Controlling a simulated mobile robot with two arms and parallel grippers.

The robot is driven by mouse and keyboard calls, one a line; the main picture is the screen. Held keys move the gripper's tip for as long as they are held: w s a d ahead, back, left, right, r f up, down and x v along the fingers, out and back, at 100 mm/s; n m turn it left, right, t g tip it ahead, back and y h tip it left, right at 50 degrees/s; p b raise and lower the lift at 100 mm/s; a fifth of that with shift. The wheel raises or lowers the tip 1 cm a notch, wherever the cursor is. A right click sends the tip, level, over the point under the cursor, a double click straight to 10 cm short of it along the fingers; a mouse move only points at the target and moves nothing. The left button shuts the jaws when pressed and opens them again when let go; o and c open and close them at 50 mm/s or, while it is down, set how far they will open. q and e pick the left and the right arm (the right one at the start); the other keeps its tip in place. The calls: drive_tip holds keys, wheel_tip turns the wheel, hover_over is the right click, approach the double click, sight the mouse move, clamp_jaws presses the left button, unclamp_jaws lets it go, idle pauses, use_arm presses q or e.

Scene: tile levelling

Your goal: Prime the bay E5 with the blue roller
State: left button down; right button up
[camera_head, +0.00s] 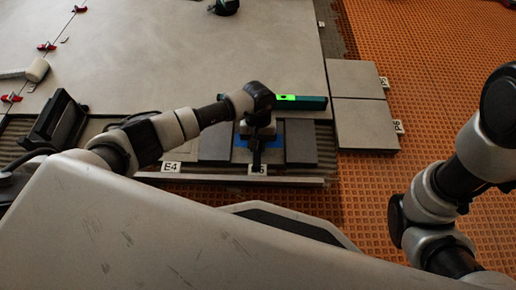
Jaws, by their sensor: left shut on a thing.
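The bay E5 lies at the middle front, between two dark grey slabs; its label (258,169) is partly covered by my left gripper. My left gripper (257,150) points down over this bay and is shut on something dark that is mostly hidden. Blue (241,142) shows low on both sides of the gripper; I cannot tell whether it is the blue roller or a blue coat in the bay. My right arm stands at the right edge, and its gripper is not in view.
A green-lit level (312,103) lies just behind my left gripper. Grey tiles (355,78) lie to the right on orange matting (440,60). A white roller (37,70) and red clips (46,46) are at the far left. A black box-like thing (60,120) stands left.

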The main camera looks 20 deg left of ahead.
sight(258, 153)
use_arm(q)
drive_tip(key=shift+w+a, duration=0.1)
drive_tip(key=shift+w, duration=0.1)
drive_tip(key=shift+s, duration=0.15)
drive_tip(key=shift+s+r+p, duration=0.1)
drive_tip(key=shift+s+p, duration=0.05)
drive_tip(key=shift+p, duration=0.15)
drive_tip(key=shift+s+d+r+p, duration=0.1)
drive_tip(key=shift+s+d+p, duration=0.1)
drive_tip(key=shift+s+p, duration=0.2)
drive_tip(key=shift+s+d+p, duration=0.2)
drive_tip(key=shift+s+p, duration=0.1)
drive_tip(key=shift+s, duration=0.3)
drive_tip(key=shift+s+d, duration=0.1)
drive_tip(key=shift+s, duration=0.05)
drive_tip(key=shift+s+d+p, duration=0.3)
drive_tip(key=shift+s+p, duration=0.35)
drive_tip(key=shift+s, duration=0.3)
drive_tip(key=shift+s+f, duration=0.2)
drive_tip(key=shift+s, duration=0.05)
